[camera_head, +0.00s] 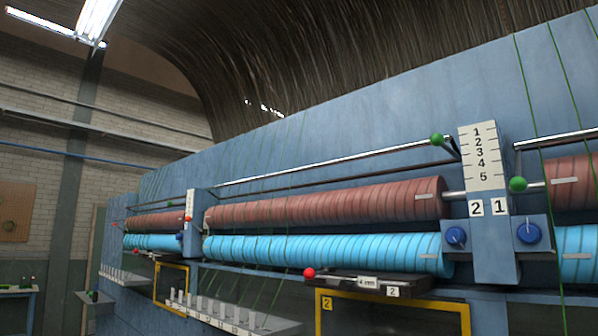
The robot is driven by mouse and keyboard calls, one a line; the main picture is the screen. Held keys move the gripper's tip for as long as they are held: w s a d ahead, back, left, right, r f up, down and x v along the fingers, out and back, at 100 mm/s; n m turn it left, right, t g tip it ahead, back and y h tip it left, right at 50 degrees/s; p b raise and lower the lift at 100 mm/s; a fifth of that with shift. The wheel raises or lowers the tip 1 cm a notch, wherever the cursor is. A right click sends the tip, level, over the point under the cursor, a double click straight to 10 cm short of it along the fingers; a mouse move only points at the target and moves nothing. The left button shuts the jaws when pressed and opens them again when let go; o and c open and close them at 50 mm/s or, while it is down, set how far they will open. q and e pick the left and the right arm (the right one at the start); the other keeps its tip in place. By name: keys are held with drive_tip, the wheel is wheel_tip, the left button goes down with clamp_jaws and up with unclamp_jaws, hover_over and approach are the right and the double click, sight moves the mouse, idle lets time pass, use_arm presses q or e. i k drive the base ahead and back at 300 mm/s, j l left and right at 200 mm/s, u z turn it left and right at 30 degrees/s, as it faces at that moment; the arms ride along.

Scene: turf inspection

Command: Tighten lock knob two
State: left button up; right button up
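Two dark blue knobs sit on the blue machine post at the right of the head view. The left knob (456,237) is on the side of the white plate marked 2 (476,208). The right knob (528,232) is on the side of the plate marked 1 (499,208). A white scale (483,155) numbered 1 to 5 is above the plates. How tight either knob is cannot be told. Neither of my grippers is in view.
Red rollers (330,203) and light-blue rollers (330,254) run along the machine. Green balls (437,140) end levers near the post. A red ball (309,273) and dark tray (370,284) stick out below. A yellow-framed panel (390,304) is underneath.

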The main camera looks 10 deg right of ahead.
sight(456, 237)
drive_tip(key=k+z, duration=0.1)
drive_tip(key=z, duration=1.05)
drive_tip(key=l, duration=0.05)
